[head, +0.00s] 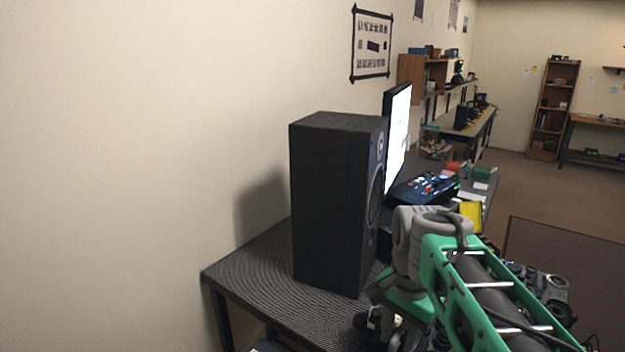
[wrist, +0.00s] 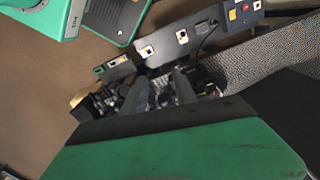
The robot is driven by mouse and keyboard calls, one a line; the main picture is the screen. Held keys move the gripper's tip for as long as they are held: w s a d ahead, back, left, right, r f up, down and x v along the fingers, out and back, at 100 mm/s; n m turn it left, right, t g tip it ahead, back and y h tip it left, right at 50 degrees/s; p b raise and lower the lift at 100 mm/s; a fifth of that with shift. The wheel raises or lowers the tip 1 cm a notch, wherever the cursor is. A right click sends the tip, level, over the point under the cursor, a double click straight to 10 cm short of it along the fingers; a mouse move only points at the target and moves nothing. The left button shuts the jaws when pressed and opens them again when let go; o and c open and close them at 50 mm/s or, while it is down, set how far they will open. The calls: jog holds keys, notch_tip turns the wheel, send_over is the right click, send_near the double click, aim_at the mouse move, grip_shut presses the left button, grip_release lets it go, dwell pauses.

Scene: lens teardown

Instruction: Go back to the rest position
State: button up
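My gripper (wrist: 160,88) shows in the wrist view, with its two dark grey fingers apart and background clutter visible between them. It looks open, and I see nothing held. In the head view my green and grey arm reaches over the near right end of a bench (head: 250,262). The gripper itself cannot be made out clearly there, low behind the arm joint. No marker for a rest position shows.
A tall black speaker (head: 325,205) stands on the bench, close left of my arm. Behind it are a lit monitor (head: 398,130) and a dark control box (head: 420,188). Brown floor (head: 530,195) is open at the right. A wall bounds the left.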

notch_tip(320, 180, down, 6)
jog(key=n+t, duration=0.1)
jog(key=n, duration=0.6)
jog(key=s+n+t, duration=0.2)
jog(key=s, duration=0.5)
jog(key=shift+a+r+n+t, duration=0.3)
jog(key=shift+a+r, duration=0.05)
jog(key=shift+a, duration=0.1)
